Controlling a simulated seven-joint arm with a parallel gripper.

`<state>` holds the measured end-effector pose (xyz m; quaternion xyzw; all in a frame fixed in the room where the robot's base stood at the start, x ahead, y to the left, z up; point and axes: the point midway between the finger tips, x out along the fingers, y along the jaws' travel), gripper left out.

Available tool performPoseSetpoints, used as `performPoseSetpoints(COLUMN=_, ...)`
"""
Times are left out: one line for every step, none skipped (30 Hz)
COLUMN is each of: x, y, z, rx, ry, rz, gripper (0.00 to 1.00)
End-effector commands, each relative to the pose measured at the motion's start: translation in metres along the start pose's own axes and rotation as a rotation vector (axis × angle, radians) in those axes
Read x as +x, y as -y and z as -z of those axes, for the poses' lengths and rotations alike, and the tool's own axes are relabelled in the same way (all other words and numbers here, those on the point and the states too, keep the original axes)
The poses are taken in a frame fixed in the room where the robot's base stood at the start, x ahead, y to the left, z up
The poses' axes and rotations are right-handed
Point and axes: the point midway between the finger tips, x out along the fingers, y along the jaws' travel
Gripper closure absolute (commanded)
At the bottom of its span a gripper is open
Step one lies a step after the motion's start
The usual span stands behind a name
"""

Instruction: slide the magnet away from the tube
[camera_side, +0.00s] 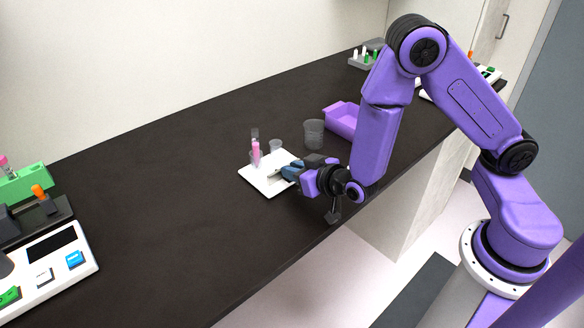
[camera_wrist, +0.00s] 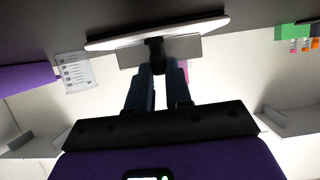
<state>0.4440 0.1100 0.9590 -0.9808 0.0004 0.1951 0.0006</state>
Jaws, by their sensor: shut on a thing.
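A white stand (camera_side: 254,183) sits on the dark bench in the side view, and its plate edge shows at the top of the wrist view (camera_wrist: 110,40). A clear tube with pink contents (camera_side: 256,152) stands upright on it; a sliver of pink shows behind my fingers in the wrist view (camera_wrist: 184,66). My gripper (camera_side: 284,172) reaches in low from the right. In the wrist view my gripper (camera_wrist: 157,68) is shut on a black knob on a grey slab, which looks like the magnet (camera_wrist: 185,48). The gap between magnet and tube is hidden.
A purple bin (camera_side: 341,118) is at the back right. A white device (camera_side: 48,262) and a green rack (camera_side: 25,184) are at left. The bench between is clear.

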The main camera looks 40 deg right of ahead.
Motion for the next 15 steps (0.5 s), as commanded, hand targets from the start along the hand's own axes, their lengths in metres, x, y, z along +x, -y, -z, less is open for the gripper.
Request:
performPoseSetpoints(x=-0.0008, y=0.0007, z=-0.0007, rx=-0.003, ry=0.002, rz=0.003, gripper=1.0)
performPoseSetpoints(x=-0.0008, y=0.0007, z=-0.0007, rx=-0.003, ry=0.002, rz=0.003, gripper=1.0)
performPoseSetpoints(x=-0.0008, y=0.0008, z=-0.0007, rx=-0.003, ry=0.002, rz=0.003, gripper=0.74)
performPoseSetpoints(x=-0.0008, y=0.0007, z=-0.0007, rx=-0.003, ry=0.002, rz=0.003, gripper=0.65)
performPoseSetpoints(x=-0.0007, y=0.0007, z=-0.0006, rx=-0.003, ry=0.002, rz=0.002, gripper=0.55)
performPoseSetpoints(x=-0.0006, y=0.0006, z=-0.0005, rx=-0.003, ry=0.002, rz=0.002, gripper=0.55)
performPoseSetpoints(x=-0.0006, y=0.0006, z=-0.0005, rx=-0.003, ry=0.001, rz=0.002, gripper=0.55)
performPoseSetpoints(x=-0.0005, y=0.0005, z=-0.0004, rx=-0.003, ry=0.001, rz=0.002, gripper=0.55)
performPoseSetpoints(x=-0.0004, y=0.0005, z=-0.0003, rx=-0.003, ry=0.001, rz=0.002, gripper=0.55)
performPoseSetpoints(x=-0.0004, y=0.0004, z=-0.0003, rx=-0.002, ry=0.001, rz=0.002, gripper=0.55)
performPoseSetpoints(x=-0.0003, y=0.0004, z=-0.0002, rx=-0.002, ry=0.001, rz=0.001, gripper=0.55)
performPoseSetpoints(x=-0.0003, y=0.0004, z=-0.0002, rx=-0.002, ry=0.001, rz=0.001, gripper=0.55)
performPoseSetpoints(x=-0.0004, y=0.0003, z=-0.0001, rx=-0.002, ry=0.001, rz=0.001, gripper=0.55)
performPoseSetpoints(x=-0.0008, y=0.0004, z=-0.0001, rx=-0.002, ry=0.001, rz=0.001, gripper=0.55)
performPoseSetpoints(x=-0.0019, y=0.0006, z=-0.0001, rx=-0.002, ry=0.001, rz=0.002, gripper=0.55)
